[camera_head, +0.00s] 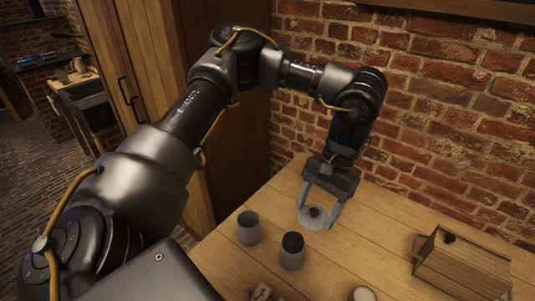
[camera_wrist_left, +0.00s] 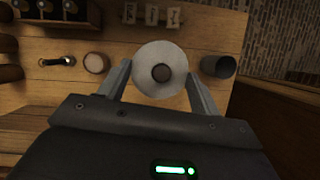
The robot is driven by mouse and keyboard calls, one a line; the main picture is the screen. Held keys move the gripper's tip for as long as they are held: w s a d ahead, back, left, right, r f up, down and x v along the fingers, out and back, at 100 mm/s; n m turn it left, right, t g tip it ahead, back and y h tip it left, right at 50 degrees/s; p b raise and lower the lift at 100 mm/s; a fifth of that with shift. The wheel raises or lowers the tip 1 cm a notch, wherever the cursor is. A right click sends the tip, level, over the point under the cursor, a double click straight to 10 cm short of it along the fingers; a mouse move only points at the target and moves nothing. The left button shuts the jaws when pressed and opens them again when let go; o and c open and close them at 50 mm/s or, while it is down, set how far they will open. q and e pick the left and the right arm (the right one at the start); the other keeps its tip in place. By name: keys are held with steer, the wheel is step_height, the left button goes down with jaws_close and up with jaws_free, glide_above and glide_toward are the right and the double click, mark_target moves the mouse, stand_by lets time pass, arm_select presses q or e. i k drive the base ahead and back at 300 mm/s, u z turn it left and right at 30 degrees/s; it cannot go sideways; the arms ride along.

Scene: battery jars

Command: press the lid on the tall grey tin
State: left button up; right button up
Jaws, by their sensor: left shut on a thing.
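A pale round lid (camera_head: 322,222) with a dark knob is between the fingertips of my left gripper (camera_head: 318,209), which is shut on it. In the left wrist view the lid (camera_wrist_left: 160,85) shows from above, a finger at each side. Two grey tins stand on the table in the head view. One tin (camera_head: 249,231) is at the left; it appears as an open dark tin (camera_wrist_left: 218,68) in the left wrist view. The other tin (camera_head: 291,258), dark on top, looks slightly taller and stands nearer to me than the lid. I cannot see it in the wrist view. My right gripper is not in view.
A wooden crate (camera_head: 462,270) stands at the right of the table. A small round item (camera_head: 363,294) and small pieces (camera_head: 262,292) lie near the front. A brick wall (camera_head: 440,110) rises behind the table. Bare wood lies between lid and crate.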

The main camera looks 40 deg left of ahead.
mark_target(249, 221)
steer(key=z, duration=1.6)
steer(key=k, duration=1.55)
steer(key=u, duration=1.8)
